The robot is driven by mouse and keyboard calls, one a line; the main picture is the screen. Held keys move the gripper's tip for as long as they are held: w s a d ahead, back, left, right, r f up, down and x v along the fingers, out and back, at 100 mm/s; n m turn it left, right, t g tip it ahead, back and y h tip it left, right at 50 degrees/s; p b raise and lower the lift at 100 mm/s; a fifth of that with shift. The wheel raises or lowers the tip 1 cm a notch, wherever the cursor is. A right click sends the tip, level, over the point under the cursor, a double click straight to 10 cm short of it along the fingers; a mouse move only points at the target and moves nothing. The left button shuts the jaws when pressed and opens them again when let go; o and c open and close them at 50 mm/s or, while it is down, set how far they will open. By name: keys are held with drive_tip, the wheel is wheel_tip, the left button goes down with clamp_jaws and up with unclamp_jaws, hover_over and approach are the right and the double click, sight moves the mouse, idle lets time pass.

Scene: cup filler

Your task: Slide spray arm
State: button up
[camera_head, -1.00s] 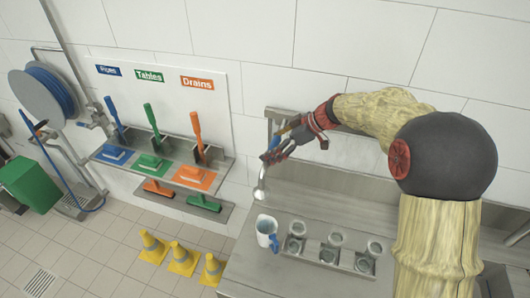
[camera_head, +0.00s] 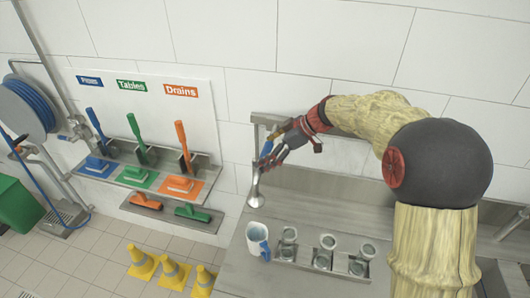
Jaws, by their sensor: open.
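The spray arm (camera_head: 256,186) hangs down at the left end of the metal counter, a grey tube with a flared nozzle at its lower end. A metal bracket (camera_head: 268,119) shows on the wall above it. My gripper (camera_head: 274,158) is open beside the spray arm, to its right, with its fingers close to the upper part. I cannot tell whether they touch it. A small blue part (camera_head: 266,149) shows between the fingers and the spray arm.
A metal rack (camera_head: 322,262) with several round holders is right of the cup. The counter (camera_head: 236,270) is bare at its left front. A brush board (camera_head: 150,180) hangs on the left wall, with yellow cones (camera_head: 172,273) on the floor below.

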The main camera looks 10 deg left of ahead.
drive_tip(key=v, duration=1.2)
idle(0.3)
